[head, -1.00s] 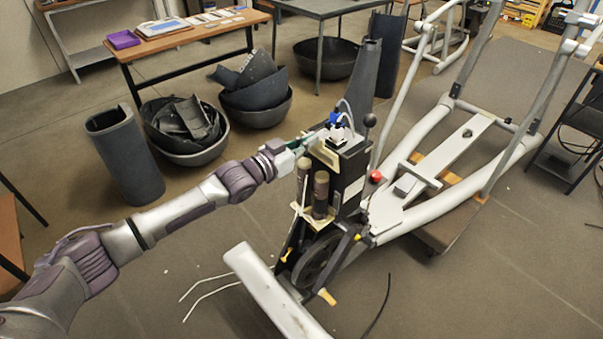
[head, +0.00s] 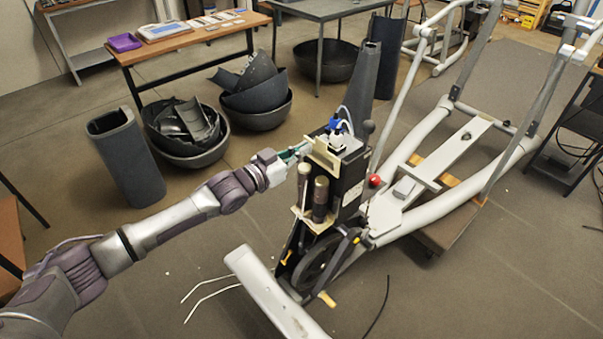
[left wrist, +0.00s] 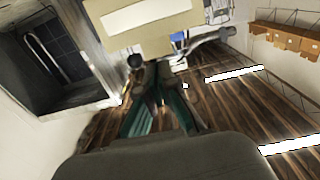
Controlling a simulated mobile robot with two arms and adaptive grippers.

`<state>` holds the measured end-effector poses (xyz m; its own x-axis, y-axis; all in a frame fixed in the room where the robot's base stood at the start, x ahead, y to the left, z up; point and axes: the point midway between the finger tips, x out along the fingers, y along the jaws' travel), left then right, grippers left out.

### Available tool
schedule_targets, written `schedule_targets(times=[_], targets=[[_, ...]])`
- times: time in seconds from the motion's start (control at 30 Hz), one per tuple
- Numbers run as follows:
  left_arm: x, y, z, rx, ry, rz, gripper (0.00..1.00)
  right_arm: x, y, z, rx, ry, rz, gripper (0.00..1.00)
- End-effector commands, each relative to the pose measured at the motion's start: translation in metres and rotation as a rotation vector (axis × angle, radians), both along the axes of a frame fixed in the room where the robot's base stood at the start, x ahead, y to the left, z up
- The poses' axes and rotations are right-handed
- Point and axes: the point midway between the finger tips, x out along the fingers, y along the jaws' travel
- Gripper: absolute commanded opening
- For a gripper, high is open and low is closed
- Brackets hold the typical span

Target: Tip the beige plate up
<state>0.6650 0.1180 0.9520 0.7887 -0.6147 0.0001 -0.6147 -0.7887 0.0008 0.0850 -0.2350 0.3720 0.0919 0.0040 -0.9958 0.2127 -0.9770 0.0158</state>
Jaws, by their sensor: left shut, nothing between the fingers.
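The beige plate (head: 322,154) is at the top of the black machine housing (head: 350,178), tilted with its face toward the left. My left gripper (head: 304,148) is shut and empty, its green fingers at the plate's left side. In the left wrist view, the plate (left wrist: 152,43) fills the top middle with a pale rectangular opening. The fingertips (left wrist: 149,68) lie just below its lower edge there; I cannot tell whether they touch it. My right gripper is in neither view.
Two dark cylinders (head: 320,199) stand just below the plate. A blue and white part (head: 337,132) and a red knob (head: 375,181) are close by. The elliptical's pale frame (head: 425,205) extends right. Dark bins (head: 188,150) stand left.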

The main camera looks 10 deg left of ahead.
Motion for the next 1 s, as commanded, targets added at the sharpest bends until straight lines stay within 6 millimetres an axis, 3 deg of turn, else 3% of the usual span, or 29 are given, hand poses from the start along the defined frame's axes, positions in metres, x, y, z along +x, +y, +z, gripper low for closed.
schedule_targets(times=[0.6,1.0], targets=[[-0.047,0.037,0.001,0.001,0.000,0.000,0.00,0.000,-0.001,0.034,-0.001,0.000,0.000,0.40],[-0.050,0.039,0.000,0.000,-0.001,-0.001,0.00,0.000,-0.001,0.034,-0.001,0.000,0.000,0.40]])
